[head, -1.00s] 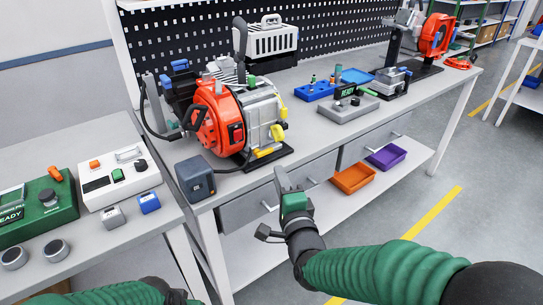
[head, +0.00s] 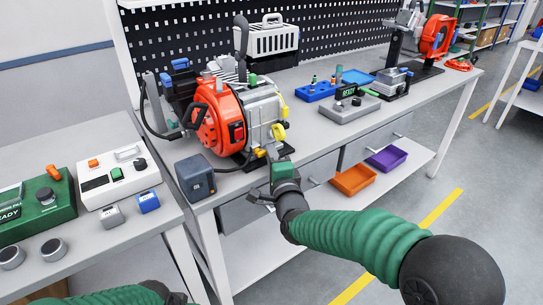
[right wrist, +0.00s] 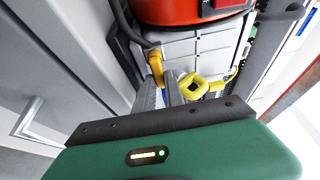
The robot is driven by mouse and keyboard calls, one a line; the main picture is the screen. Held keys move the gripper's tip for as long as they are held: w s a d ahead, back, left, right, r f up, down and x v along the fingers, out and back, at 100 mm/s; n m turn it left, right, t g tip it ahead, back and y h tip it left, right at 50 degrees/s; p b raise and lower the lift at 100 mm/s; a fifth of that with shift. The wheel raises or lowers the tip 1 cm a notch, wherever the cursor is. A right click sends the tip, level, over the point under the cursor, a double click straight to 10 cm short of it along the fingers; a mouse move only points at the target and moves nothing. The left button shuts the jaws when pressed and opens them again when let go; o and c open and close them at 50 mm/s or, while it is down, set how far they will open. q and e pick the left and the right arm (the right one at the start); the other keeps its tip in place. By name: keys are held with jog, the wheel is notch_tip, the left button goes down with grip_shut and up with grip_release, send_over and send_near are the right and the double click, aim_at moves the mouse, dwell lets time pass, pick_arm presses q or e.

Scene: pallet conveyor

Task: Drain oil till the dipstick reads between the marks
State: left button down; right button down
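An orange and grey engine (head: 222,125) stands on the long bench, with yellow fittings on its right side. In the right wrist view I see a yellow ring-shaped handle (right wrist: 214,86) and a yellow fitting (right wrist: 155,66) on the grey engine casing. My right gripper (head: 270,152) is at the engine's lower right, by the bench's front edge. In the right wrist view its two fingers (right wrist: 161,88) stand a little apart, with the yellow fitting just past their tips; I see no grip on it.
A dark grey box (head: 195,178) sits at the bench corner, left of my right gripper. A white panel with buttons (head: 118,177) and a green unit (head: 35,210) stand on the left table. Orange (head: 353,180) and purple (head: 387,159) bins lie on the lower shelf.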

jog(key=shift+f, duration=0.2)
